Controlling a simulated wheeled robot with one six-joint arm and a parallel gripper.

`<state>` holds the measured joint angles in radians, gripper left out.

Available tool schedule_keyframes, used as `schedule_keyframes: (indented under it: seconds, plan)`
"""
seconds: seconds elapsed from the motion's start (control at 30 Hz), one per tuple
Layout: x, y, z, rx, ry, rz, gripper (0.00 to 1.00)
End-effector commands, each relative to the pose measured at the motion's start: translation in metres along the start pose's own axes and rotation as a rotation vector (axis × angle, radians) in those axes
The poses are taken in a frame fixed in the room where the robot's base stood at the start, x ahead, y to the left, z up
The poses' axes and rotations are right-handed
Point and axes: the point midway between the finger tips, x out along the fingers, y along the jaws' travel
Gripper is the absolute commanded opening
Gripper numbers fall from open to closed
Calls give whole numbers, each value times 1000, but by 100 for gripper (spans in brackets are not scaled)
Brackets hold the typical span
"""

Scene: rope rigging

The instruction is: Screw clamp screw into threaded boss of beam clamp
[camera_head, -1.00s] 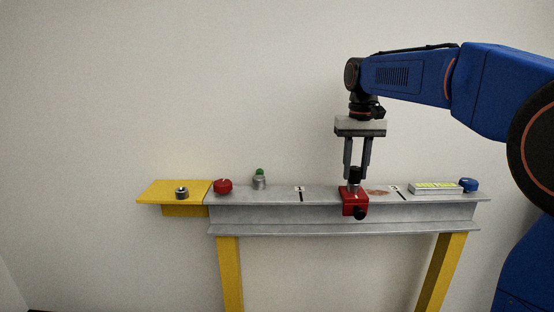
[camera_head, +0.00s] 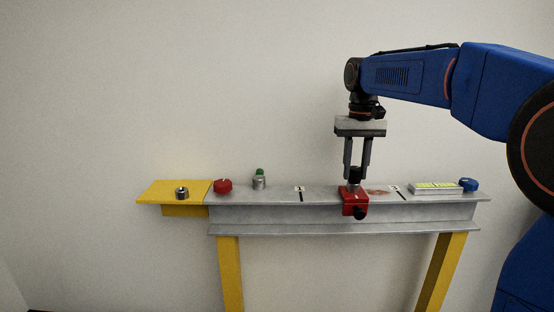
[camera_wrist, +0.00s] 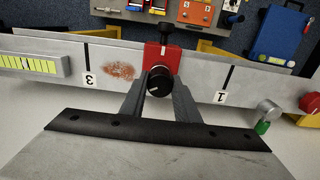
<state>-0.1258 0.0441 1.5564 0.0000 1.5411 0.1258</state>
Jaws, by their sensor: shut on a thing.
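The red beam clamp (camera_head: 350,207) sits on the grey steel beam (camera_head: 260,214), right of the beam's middle, between two black marks. It also shows in the wrist view (camera_wrist: 152,57). The clamp screw has a black knob (camera_head: 355,174) and stands upright at the top of the clamp; the knob shows in the wrist view (camera_wrist: 159,81). My gripper (camera_head: 356,172) points straight down above the clamp, its fingers shut on the black knob. The threaded boss and the depth of the screw in it are hidden or too small to tell. A second black knob (camera_head: 360,213) is on the clamp's front.
A rusty patch (camera_head: 377,192) lies just right of the clamp. A spirit level (camera_head: 436,188) and blue object (camera_head: 469,185) stand farther right. A red object (camera_head: 223,186) and a green-topped metal cylinder (camera_head: 259,181) stand left. A yellow shelf (camera_head: 152,194) holds a metal ring (camera_head: 182,193).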

Motion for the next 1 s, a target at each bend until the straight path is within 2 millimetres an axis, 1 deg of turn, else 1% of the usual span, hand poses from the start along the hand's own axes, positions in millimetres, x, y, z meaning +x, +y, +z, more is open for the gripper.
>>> schedule_keyframes:
  seconds: [0.47,0.57,0.9,1.0]
  plan:
    - [0,0,0,10,0,0,0]
    - [0,0,0,72,0,0,0]
    - [0,0,0,419,0,0,0]
    - [0,0,0,491,0,0,0]
